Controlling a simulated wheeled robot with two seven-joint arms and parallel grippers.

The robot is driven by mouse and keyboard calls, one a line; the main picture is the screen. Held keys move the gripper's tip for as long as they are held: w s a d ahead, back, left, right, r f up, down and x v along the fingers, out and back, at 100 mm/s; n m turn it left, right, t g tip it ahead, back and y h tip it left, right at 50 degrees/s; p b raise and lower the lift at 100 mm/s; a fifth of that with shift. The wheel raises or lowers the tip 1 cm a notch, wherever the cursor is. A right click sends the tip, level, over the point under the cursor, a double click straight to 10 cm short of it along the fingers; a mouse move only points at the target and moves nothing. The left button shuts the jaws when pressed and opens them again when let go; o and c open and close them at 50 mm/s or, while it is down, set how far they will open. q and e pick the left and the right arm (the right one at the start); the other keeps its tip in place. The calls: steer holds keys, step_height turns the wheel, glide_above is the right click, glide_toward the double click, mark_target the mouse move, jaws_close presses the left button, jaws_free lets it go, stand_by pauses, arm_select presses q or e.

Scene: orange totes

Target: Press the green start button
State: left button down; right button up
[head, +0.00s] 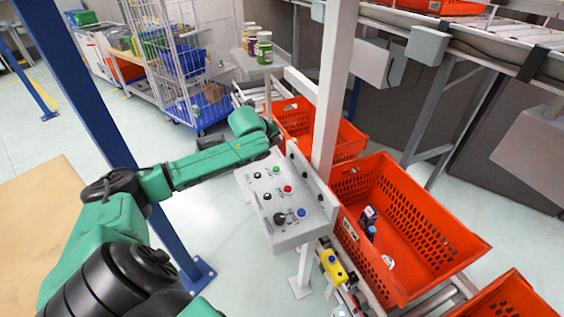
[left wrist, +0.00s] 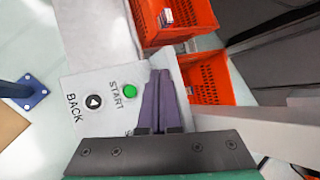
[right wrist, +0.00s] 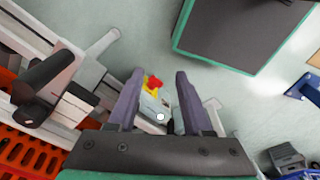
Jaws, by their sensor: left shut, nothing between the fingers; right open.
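The green start button (left wrist: 130,91) is a round button beside the word START on a light grey control panel (left wrist: 78,62) in the left wrist view. The panel (head: 262,204) also stands on a post in the middle of the head view, with red, blue and black controls on it. My left gripper (left wrist: 163,74) is shut and empty. Its fingertips appear just right of the button over the panel; whether they touch the panel I cannot tell.
Orange totes (head: 440,232) stand on a rack right of the panel. A white post (head: 333,80) rises behind the panel, and a blue post (head: 95,115) stands left. A yellow device (head: 333,267) sits below the panel. A wire cage trolley (head: 185,60) stands at the back.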

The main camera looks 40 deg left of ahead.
mark_target(275, 171)
arm_select(q)
steer(key=f+b, duration=0.1)
steer(key=b, duration=0.1)
steer(key=f+b, duration=0.2)
steer(key=shift+s+d+f, duration=0.1)
steer(key=shift+s, duration=0.3)
steer(key=f+b, duration=0.1)
steer(key=b, duration=0.1)
steer(key=f+b, duration=0.1)
steer(key=b, duration=0.1)
steer(key=shift+s+f, duration=0.2)
steer(key=shift+f, duration=0.05)
steer(key=shift+f+b, duration=0.35)
steer(key=shift+b, duration=0.05)
steer(key=shift+w+f, duration=0.1)
steer(key=shift+f, duration=0.85)
arm_select(e)
step_height(275, 171, down, 9)
steer(key=s, duration=0.2)
steer(key=shift+s+d, duration=0.2)
steer(key=shift+d, duration=0.05)
steer(key=shift+a, duration=0.1)
